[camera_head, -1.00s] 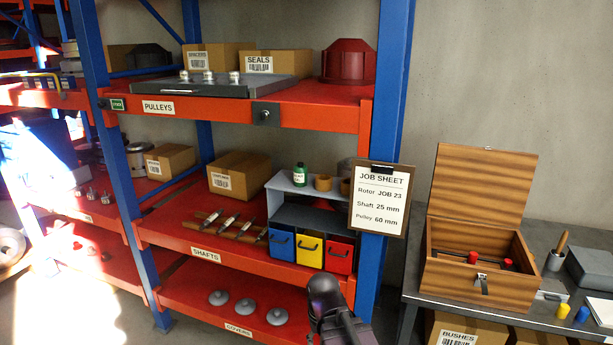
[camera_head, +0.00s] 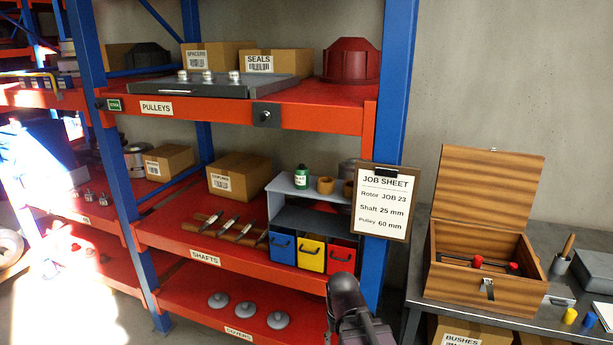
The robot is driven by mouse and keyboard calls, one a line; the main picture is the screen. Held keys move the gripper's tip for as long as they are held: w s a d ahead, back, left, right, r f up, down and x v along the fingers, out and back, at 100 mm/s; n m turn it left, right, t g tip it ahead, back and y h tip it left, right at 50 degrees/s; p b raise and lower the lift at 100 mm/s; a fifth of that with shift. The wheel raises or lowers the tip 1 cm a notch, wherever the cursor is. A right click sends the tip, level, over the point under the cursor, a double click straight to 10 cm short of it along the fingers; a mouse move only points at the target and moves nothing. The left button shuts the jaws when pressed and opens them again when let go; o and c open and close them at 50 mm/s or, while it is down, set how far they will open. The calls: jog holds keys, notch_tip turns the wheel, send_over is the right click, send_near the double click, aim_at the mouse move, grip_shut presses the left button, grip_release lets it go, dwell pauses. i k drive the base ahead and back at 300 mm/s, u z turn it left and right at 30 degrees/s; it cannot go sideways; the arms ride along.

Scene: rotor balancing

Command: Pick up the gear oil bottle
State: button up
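The gear oil bottle is most likely the small green bottle (camera_head: 301,177) with a white label and dark cap. It stands upright on top of the grey drawer unit (camera_head: 287,187) on the middle shelf. Part of my arm (camera_head: 350,305) shows as a dark shape at the lower middle, in front of the lower shelf and well below the bottle. Its fingertips cannot be made out, so I cannot tell whether my gripper is open or shut. Nothing touches the bottle.
Brown cups (camera_head: 325,184) stand right of the bottle. The job sheet (camera_head: 383,203) hangs on the blue post at the right. The upper red shelf (camera_head: 200,119) lies above the bottle. A wooden box (camera_head: 470,285) stands open on the right-hand table.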

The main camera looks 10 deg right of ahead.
aim_at(301, 172)
jog(key=i, duration=0.95)
jog(key=u, duration=0.05)
